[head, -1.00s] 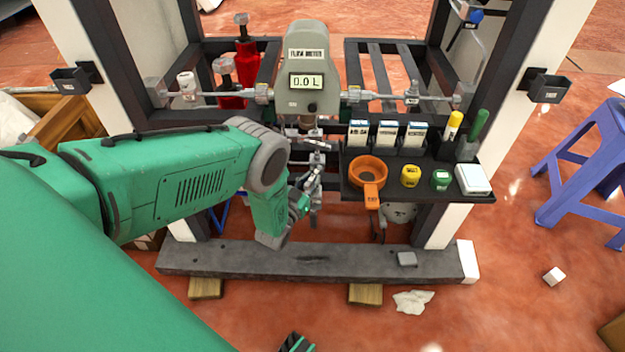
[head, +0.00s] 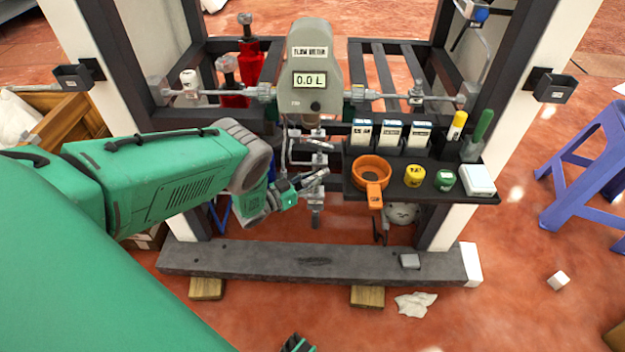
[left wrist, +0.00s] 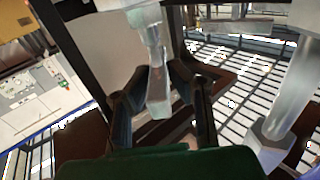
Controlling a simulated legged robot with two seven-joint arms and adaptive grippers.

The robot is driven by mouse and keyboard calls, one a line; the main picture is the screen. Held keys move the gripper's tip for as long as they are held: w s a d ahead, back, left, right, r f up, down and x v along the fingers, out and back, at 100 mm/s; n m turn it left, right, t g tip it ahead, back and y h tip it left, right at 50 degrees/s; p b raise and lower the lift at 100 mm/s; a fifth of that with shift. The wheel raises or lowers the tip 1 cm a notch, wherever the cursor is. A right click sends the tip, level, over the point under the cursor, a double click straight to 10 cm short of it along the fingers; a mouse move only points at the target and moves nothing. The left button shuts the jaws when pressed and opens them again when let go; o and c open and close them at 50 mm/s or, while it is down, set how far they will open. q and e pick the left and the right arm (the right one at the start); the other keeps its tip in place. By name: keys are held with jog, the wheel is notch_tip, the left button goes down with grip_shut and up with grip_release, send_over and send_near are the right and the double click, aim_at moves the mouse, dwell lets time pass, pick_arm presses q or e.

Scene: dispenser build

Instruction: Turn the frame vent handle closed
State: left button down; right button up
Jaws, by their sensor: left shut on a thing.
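My left gripper (head: 318,178) is below the grey flow meter (head: 315,65), at the metal valve fittings in the middle of the frame. In the left wrist view, its two dark fingers (left wrist: 160,75) are shut on a pale metal lever, which looks like the vent handle (left wrist: 158,98). The lever hangs down between the fingers from a fitting at the top of that view. In the head view the gripper and fittings overlap, so the handle's exact angle is hard to tell.
A dark shelf (head: 440,192) right of the gripper holds an orange ring-shaped part (head: 371,172), yellow and green caps, small boxes and markers. A thick pale pipe (left wrist: 290,95) stands right of the fingers in the wrist view. A dark beam (head: 310,262) crosses below.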

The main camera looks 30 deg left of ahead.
pick_arm(q)
jog(key=c, duration=1.5)
grip_release()
jog(key=shift+w+f, duration=0.1)
jog(key=shift+c, duration=0.2)
jog(key=v, duration=0.7)
jog(key=shift+s, duration=0.25)
